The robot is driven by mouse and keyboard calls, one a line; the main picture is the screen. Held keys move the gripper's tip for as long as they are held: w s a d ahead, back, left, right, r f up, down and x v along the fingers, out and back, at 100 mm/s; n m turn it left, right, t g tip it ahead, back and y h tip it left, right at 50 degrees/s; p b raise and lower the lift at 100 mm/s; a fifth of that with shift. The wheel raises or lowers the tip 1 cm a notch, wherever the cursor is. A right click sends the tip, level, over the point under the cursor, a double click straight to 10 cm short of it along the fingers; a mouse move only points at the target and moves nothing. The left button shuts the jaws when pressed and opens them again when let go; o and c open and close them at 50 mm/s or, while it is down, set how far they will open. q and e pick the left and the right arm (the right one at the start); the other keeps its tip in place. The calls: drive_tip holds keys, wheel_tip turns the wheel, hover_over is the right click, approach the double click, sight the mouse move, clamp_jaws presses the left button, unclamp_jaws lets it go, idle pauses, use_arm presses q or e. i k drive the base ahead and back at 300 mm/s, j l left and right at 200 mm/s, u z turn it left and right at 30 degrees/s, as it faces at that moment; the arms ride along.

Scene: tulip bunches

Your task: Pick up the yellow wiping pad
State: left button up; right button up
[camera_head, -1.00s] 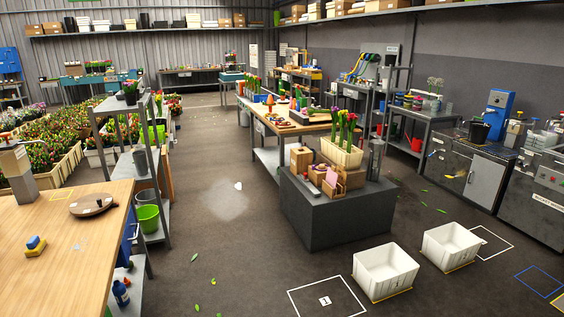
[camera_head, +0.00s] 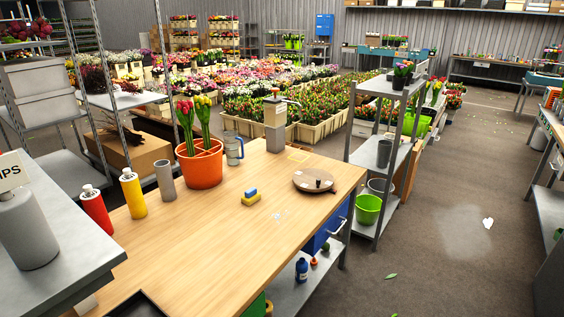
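The yellow wiping pad (camera_head: 250,200) lies on the wooden table (camera_head: 205,256), near its middle. A blue block-like part (camera_head: 250,192) sits on top of the yellow part. Nothing touches the pad, and there is bare wood around it. Neither of my grippers shows in the head view.
Red (camera_head: 95,210) and yellow bottles (camera_head: 133,193) stand left. Open floor (camera_head: 450,250) lies to the right.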

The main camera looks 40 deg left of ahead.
sight(251, 196)
drive_tip(key=i+u, duration=0.25)
drive_tip(key=i, duration=0.25)
drive_tip(key=i+l+u, duration=0.1)
drive_tip(key=i+u, duration=0.15)
drive_tip(key=i, duration=0.25)
drive_tip(key=i+l+u, duration=0.25)
drive_tip(key=i, duration=0.25)
drive_tip(key=i+l+u, duration=0.25)
drive_tip(key=i, duration=0.25)
